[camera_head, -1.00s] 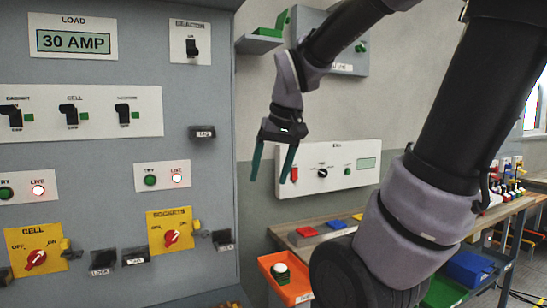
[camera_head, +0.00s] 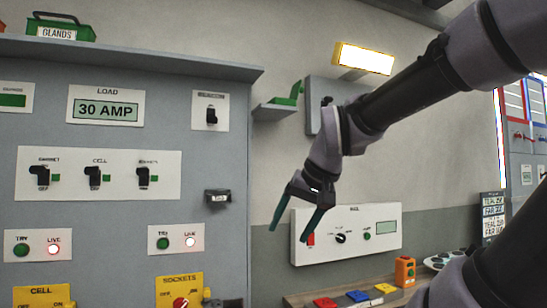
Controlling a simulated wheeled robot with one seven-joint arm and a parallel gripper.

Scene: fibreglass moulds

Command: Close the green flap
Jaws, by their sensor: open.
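A green piece (camera_head: 289,95), perhaps the green flap, stands slanted on a grey ledge (camera_head: 275,111) that juts from the wall beside a grey wall box (camera_head: 318,105). I cannot tell how it is hinged. My gripper (camera_head: 289,232) is open and empty, its two teal fingers pointing down and apart. It hangs well below the green piece, in front of the left end of a white wall panel (camera_head: 372,237). My forearm covers part of the grey box.
A lit lamp (camera_head: 362,58) is above the grey box. A bench (camera_head: 330,297) with coloured blocks stands below.

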